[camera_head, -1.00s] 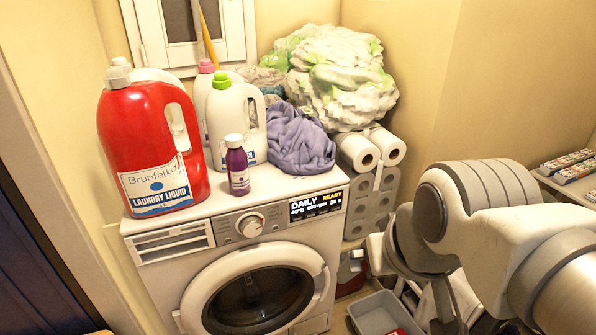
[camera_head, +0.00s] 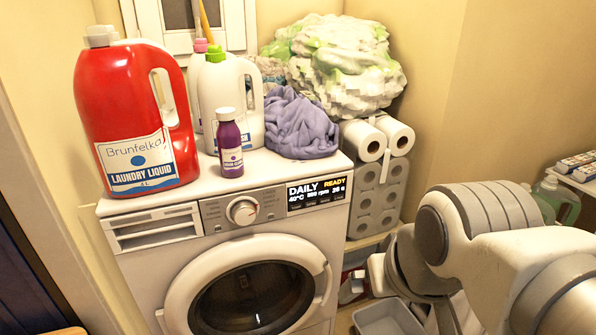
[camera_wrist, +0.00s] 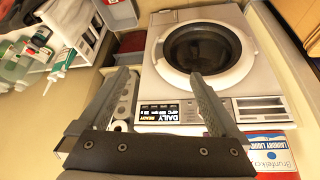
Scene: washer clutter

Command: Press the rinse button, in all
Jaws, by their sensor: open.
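The white washer (camera_head: 150,262) stands at the left in the head view, with a round door, a knob (camera_head: 242,210) and a black display panel (camera_head: 318,194) reading "DAILY" and "READY". Small marks run along the panel's lower edge, too small to read, so I cannot tell which is rinse. The panel also shows upside down in the wrist view (camera_wrist: 158,113), between my fingers in the picture. My gripper (camera_wrist: 160,73) is open and empty, its fingers reaching towards the washer front.
On the washer top stand a red laundry liquid jug (camera_head: 130,105), a white jug (camera_head: 235,95), a purple bottle (camera_head: 230,150) and a purple cloth (camera_head: 300,125). Paper rolls (camera_head: 378,190) are stacked right of the washer. A grey bin (camera_head: 388,318) sits on the floor.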

